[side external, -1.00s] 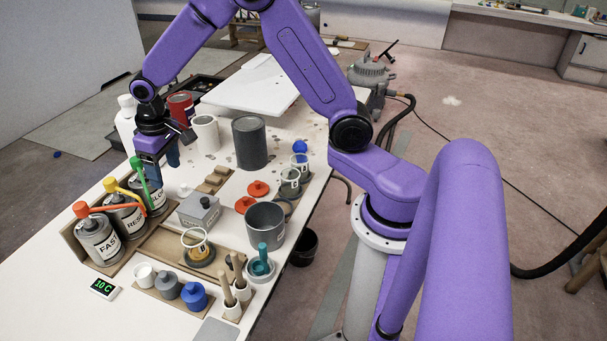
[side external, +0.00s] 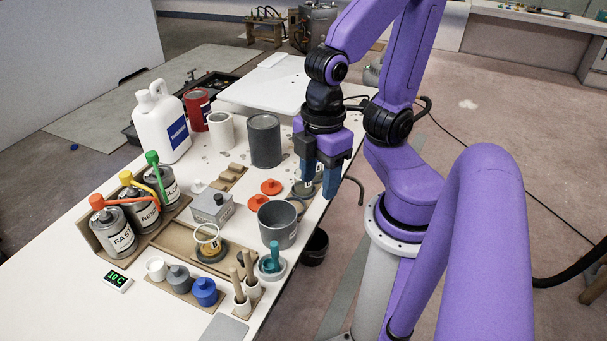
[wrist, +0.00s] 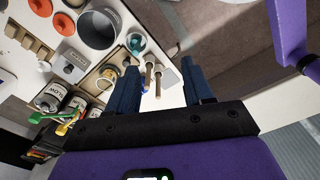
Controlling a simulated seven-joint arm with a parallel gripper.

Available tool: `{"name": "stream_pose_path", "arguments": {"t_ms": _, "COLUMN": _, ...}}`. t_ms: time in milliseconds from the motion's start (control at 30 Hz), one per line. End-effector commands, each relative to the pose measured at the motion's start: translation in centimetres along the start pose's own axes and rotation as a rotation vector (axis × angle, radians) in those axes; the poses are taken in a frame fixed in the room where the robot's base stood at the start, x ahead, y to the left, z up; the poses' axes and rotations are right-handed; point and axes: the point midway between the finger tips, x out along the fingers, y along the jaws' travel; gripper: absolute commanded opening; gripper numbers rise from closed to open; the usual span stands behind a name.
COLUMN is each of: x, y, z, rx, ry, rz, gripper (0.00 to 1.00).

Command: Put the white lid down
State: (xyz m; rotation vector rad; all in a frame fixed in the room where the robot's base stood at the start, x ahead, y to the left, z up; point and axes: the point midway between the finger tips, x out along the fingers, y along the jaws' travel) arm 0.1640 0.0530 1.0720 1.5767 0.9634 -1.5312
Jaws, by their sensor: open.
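A small white lid with a knob (side external: 198,186) sits on the bench beside the stepped wooden rack, behind the grey box. My gripper (side external: 318,182) is open, above the right edge of the bench, well to the right of the white lid. In the wrist view the two dark blue fingers (wrist: 160,85) are spread apart with nothing held between them. Two red lids (side external: 269,187) lie on the bench left of my gripper.
A grey open pot (side external: 278,224) and a dark grey can (side external: 264,140) stand near my gripper. Labelled cans (side external: 116,231) stand in a wooden holder at left, and a white jug (side external: 160,124) behind. Small pots (side external: 204,291) and wooden-handled tools (side external: 239,285) are at the front.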

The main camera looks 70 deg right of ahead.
Motion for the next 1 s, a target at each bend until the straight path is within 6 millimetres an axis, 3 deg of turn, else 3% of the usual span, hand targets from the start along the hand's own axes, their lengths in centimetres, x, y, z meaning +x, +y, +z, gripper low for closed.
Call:
{"name": "stream_pose_path", "arguments": {"t_ms": 400, "x": 0.0, "y": 0.0, "z": 0.0, "rx": -0.002, "ry": 0.0, "rz": 0.0, "gripper": 0.52}}
{"name": "stream_pose_path", "arguments": {"t_ms": 567, "x": -0.1, "y": 0.9, "z": -1.4, "rx": 0.051, "ry": 0.003, "rz": 0.003, "gripper": 0.52}}
{"name": "stream_pose_path", "arguments": {"t_ms": 767, "x": -0.1, "y": 5.1, "z": -6.1, "rx": 0.247, "ry": 0.014, "rz": 0.016, "gripper": 0.52}}
{"name": "stream_pose_path", "arguments": {"t_ms": 1000, "x": 0.6, "y": 12.5, "z": -11.3, "rx": 0.519, "ry": 0.033, "rz": 0.037, "gripper": 0.52}}
